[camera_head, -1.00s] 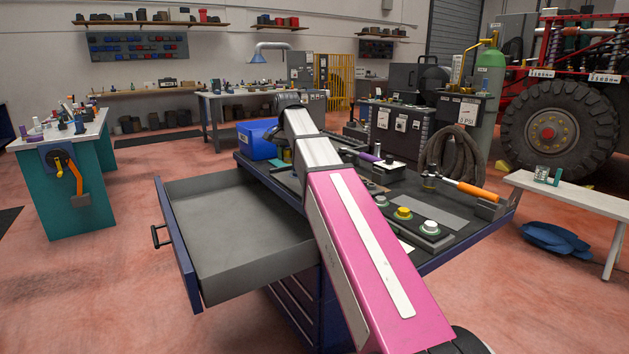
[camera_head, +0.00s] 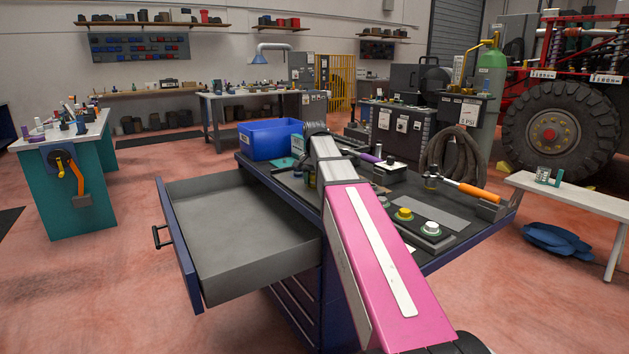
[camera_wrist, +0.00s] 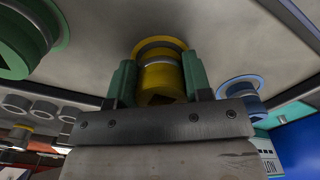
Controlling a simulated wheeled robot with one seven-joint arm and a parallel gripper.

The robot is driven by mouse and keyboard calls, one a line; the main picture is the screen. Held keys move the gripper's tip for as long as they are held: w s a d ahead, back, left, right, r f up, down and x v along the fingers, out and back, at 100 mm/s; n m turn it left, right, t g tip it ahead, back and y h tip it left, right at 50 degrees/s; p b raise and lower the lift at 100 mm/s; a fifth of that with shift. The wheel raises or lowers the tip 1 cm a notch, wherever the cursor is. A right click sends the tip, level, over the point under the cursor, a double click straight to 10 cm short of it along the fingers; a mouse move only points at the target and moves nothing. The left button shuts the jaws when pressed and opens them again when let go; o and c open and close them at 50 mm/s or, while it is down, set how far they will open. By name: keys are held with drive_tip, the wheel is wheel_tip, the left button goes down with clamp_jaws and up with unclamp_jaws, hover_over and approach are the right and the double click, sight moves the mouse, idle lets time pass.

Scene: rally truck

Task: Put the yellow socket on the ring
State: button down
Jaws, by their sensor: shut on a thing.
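In the wrist view the yellow socket (camera_wrist: 162,80) is between the two green finger pads of my gripper (camera_wrist: 160,74), which is shut on it. A yellow ring (camera_wrist: 160,41) on the grey surface shows just beyond the socket's far end, in line with it. I cannot tell whether the socket touches the ring or is slightly apart. In the head view my arm hides my gripper, the socket and the ring.
In the wrist view a green socket (camera_wrist: 22,42) stands at upper left and a blue socket (camera_wrist: 242,97) on the right. In the head view a blue bin (camera_head: 268,140) sits on the cart, beside an open, empty drawer (camera_head: 235,225).

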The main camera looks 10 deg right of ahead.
drive_tip(key=shift+f, duration=0.15)
drive_tip(key=c, duration=0.5)
unclamp_jaws()
drive_tip(key=shift+c, duration=0.2)
wheel_tip(320, 180, up, 12)
drive_tip(key=shift+r, duration=0.2)
